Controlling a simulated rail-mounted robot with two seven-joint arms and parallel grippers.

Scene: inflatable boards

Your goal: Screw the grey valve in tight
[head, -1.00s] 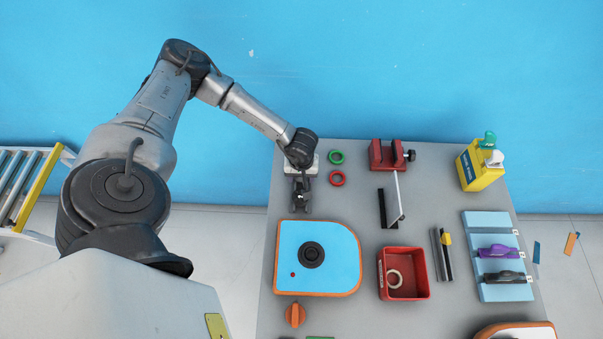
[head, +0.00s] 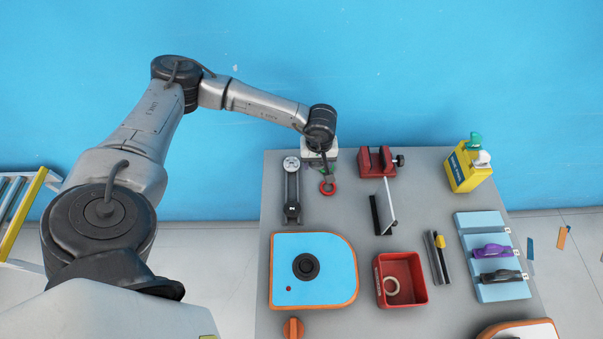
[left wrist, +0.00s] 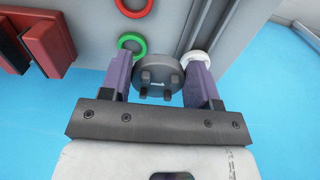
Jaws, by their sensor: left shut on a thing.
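My left gripper (head: 326,170) is in the head view at the back of the table, over the rings and right of the dark stand (head: 291,190). In the left wrist view its purple fingers (left wrist: 160,80) are shut on the grey valve (left wrist: 158,76), a round grey disc with several short lugs. The valve is held clear of the table; in the head view the gripper mostly hides it. The blue board with an orange rim (head: 335,285) lies flat at the front left, with a round black valve seat (head: 306,266) in its middle. My right gripper is not in view.
A red ring (head: 328,188) and a green ring (left wrist: 131,43) lie below the gripper. A red vise (head: 376,162), an upright plate (head: 385,208), a red bin (head: 402,281) and a yellow bottle (head: 466,170) stand to the right. An orange knob (head: 292,328) lies in front of the board.

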